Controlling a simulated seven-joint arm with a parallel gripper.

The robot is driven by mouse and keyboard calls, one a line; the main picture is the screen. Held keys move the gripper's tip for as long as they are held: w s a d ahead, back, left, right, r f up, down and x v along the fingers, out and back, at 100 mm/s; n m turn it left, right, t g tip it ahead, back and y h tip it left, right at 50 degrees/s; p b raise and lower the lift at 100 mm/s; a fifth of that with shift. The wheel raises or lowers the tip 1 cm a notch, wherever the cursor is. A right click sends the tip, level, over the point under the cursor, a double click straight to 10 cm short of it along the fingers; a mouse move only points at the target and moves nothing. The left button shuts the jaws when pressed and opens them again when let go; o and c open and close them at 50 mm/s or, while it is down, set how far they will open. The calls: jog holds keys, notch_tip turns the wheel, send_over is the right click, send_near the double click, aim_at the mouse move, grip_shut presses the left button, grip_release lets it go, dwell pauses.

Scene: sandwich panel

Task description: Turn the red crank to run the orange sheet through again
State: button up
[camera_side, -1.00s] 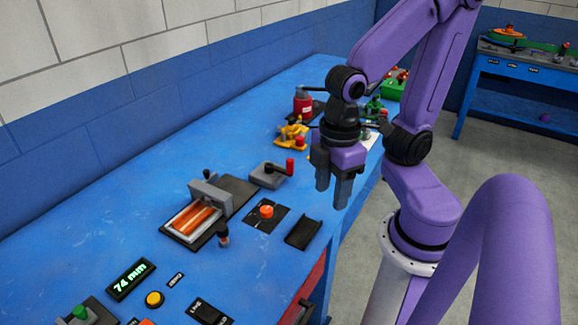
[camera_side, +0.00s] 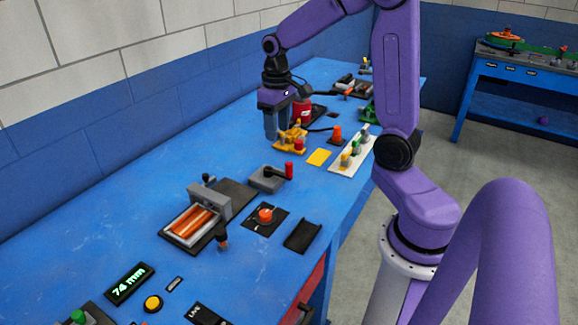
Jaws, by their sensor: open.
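A grey block carries a black arm with an upright red crank handle (camera_side: 289,170), in the middle of the bench. Orange strips, perhaps the orange sheet (camera_side: 192,221), lie in a light-framed tray at a grey roller-like device (camera_side: 209,200) left of it. A small dark handle with an orange-red end (camera_side: 222,242) stands at that device's front. My gripper (camera_side: 276,138) is open, pointing down beside a yellow fixture (camera_side: 291,138) farther back, well away from the red crank. Whether it touches the fixture is unclear.
An orange knob (camera_side: 265,215) on a black plate and a dark tray (camera_side: 303,236) sit in front. A red canister (camera_side: 302,110) and a white strip with coloured pegs (camera_side: 352,152) stand farther back. The left side of the blue bench (camera_side: 90,225) is clear.

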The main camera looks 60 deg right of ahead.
aim_at(289, 163)
jog(key=w+d+m, duration=0.1)
jog(key=d+m, duration=0.2)
jog(key=d, duration=0.5)
notch_tip(289, 163, down, 18)
jog(key=shift+w, duration=0.15)
jog(key=shift+c, duration=0.3)
grip_shut()
